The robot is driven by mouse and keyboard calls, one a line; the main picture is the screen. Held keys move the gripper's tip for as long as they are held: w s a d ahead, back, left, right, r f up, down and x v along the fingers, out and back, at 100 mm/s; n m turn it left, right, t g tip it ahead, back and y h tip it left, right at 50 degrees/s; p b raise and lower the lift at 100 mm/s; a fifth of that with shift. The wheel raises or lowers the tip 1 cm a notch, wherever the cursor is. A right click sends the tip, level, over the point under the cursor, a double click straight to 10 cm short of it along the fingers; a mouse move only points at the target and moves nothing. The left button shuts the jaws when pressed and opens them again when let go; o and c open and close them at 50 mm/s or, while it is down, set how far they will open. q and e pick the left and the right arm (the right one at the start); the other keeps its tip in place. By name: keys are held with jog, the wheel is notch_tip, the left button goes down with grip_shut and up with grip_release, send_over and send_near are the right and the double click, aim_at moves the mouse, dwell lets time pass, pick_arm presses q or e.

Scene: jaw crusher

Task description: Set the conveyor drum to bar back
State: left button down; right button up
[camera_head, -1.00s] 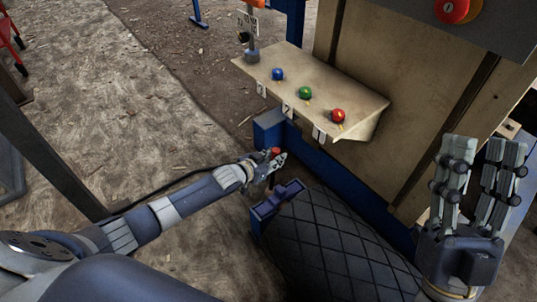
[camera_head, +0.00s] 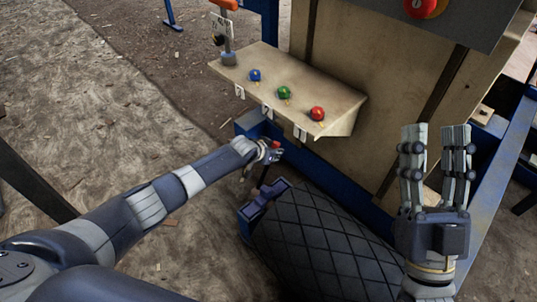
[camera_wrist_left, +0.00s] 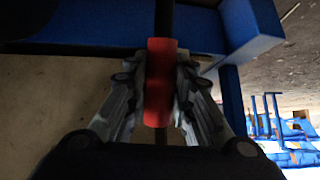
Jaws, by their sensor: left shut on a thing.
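The conveyor drum (camera_head: 325,240), black with a diamond pattern, lies at the lower middle of the head view beside a blue frame. My left gripper (camera_head: 271,152) is just past the drum's far left end, below the button shelf. In the left wrist view, my left gripper (camera_wrist_left: 160,98) is shut around the red grip (camera_wrist_left: 160,75) of a dark bar. The red grip (camera_head: 276,144) shows only as a small spot in the head view, and the bar's lower end is hard to make out. My right gripper (camera_head: 434,140) is open and empty, fingers up, right of the drum.
A tan shelf (camera_head: 335,100) holds blue (camera_head: 255,75), green (camera_head: 284,92) and red (camera_head: 317,113) buttons above the left gripper. A grey panel with a red knob (camera_head: 424,6) hangs at the top right. Bare ground (camera_head: 110,110) lies open at left.

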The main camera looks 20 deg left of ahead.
pick_arm(q)
jog(key=shift+w+d+f, duration=0.1)
jog(key=shift+w+d, duration=0.05)
jog(key=shift+w, duration=0.1)
pick_arm(e)
jog(key=shift+s+r+t+y, duration=0.4)
jog(key=shift+s+r+t, duration=0.1)
jog(key=shift+s+r, duration=0.25)
pick_arm(q)
jog(key=c, duration=1.8)
grip_release()
jog(key=o, duration=0.4)
jog(key=shift+w+d+f, duration=0.1)
jog(key=shift+o, duration=0.2)
pick_arm(e)
jog(key=shift+w+d+f+h, duration=0.15)
jog(key=shift+h, duration=0.15)
